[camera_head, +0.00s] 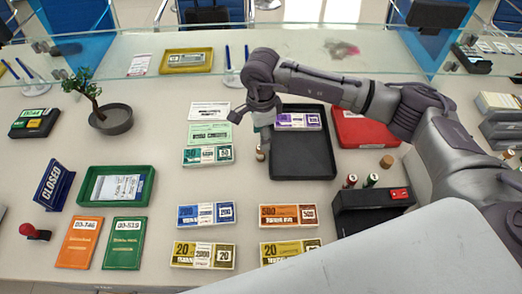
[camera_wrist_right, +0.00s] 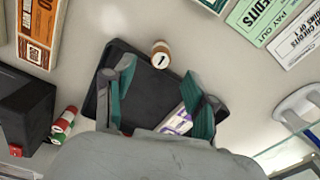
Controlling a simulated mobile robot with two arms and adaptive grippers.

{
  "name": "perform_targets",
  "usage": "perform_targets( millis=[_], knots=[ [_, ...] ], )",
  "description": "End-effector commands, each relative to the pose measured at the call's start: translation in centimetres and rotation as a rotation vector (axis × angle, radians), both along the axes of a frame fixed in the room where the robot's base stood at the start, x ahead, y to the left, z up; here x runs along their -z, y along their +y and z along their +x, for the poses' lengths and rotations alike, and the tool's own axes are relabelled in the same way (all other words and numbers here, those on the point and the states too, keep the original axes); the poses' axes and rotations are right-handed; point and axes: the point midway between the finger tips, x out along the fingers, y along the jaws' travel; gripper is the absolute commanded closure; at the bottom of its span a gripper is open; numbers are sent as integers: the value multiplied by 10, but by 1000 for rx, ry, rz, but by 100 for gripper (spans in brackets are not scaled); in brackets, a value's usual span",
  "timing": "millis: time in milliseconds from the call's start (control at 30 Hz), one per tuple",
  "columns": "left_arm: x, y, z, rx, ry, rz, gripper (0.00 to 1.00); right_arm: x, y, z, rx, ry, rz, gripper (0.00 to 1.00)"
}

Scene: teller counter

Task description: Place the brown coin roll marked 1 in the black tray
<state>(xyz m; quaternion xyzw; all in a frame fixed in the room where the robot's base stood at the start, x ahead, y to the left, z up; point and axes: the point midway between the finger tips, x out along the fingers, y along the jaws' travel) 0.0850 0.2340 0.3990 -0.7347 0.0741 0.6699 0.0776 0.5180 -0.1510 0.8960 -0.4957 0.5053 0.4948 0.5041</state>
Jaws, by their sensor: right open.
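The brown coin roll marked 1 (camera_head: 260,154) stands upright on the counter, just outside the left edge of the black tray (camera_head: 303,165). My right gripper (camera_head: 264,136) points down above the roll, beside the tray. Its fingers stand apart in the right wrist view (camera_wrist_right: 158,78) with nothing between them. A purple banknote bundle (camera_head: 298,120) lies at the back of the tray. My left gripper is not in view.
A red tray (camera_head: 366,130) sits right of the black tray, partly behind my arm. A black box with coin rolls (camera_head: 365,215) stands front right. Another brown roll (camera_head: 387,161) is nearby. Banknote bundles (camera_head: 207,155) lie to the left. A glass screen crosses behind.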

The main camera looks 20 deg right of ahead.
Motion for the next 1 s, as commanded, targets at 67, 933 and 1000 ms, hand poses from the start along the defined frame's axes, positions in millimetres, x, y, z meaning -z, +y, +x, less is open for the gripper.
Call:
perform_targets(
  millis=[67,933,1000],
  knots=[
    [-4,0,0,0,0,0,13,14,1,-1,0,4,1,44],
    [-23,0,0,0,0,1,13,86,4,1,-2,0,2,44],
    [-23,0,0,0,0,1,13,86,4,1,-2,0,2,50]
  ],
)
